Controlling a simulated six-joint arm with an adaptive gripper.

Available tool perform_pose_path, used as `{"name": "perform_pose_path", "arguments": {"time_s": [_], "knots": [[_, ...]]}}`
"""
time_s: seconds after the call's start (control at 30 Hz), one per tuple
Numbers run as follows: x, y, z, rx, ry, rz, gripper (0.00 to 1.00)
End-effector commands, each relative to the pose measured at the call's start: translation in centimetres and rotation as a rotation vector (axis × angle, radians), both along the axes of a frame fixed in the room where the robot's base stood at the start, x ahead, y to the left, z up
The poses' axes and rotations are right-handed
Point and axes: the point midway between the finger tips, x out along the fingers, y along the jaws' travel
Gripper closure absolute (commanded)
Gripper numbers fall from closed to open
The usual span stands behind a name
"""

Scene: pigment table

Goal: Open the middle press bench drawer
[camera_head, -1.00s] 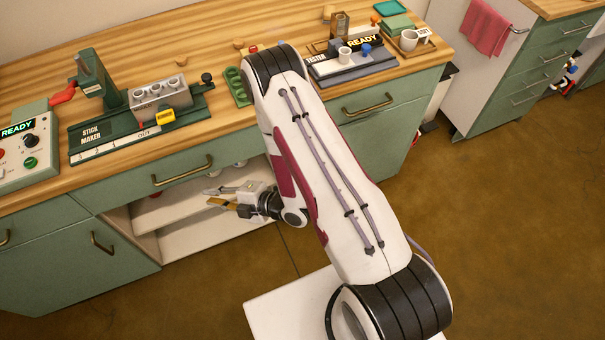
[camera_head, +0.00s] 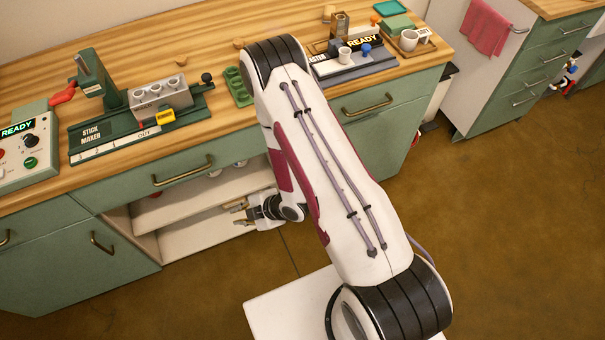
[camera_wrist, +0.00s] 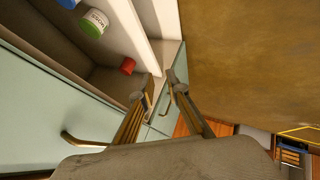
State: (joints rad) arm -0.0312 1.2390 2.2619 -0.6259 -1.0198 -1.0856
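The middle press bench drawer (camera_head: 228,154) is a green front under the wooden worktop. It looks shut, with a brass bar handle (camera_head: 183,172). My gripper (camera_head: 236,213) is below and to the right of that handle, apart from it, in front of the open shelf space. Its two fingers are spread and hold nothing. In the wrist view my gripper (camera_wrist: 161,80) shows a gap between its fingertips. A brass handle (camera_wrist: 84,140) on a green front shows at the lower left there, outside the fingers. My arm hides the drawer's right end in the head view.
Open white shelves (camera_head: 195,232) lie under the drawer, with a white-and-green tub (camera_wrist: 95,22) and a red tub (camera_wrist: 128,66). A cupboard door (camera_head: 75,265) stands lower left. A stick maker (camera_head: 150,108) and a tester (camera_head: 350,65) stand on the worktop.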

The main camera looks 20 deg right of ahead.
Motion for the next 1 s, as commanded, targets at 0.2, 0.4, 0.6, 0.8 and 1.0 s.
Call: {"name": "perform_pose_path", "arguments": {"time_s": [0.2, 0.4, 0.6, 0.8, 1.0], "knots": [[-0.7, -1.4, -0.6, -0.035, 0.094, -0.059, 0.85], [-1.5, -2.7, -0.9, -0.067, 0.178, -0.119, 0.85], [-2.2, -4.0, -1.0, -0.099, 0.257, -0.184, 0.85], [-2.8, -5.4, -0.8, -0.132, 0.329, -0.252, 0.85], [-3.5, -6.7, -0.3, -0.165, 0.399, -0.325, 0.85]]}}
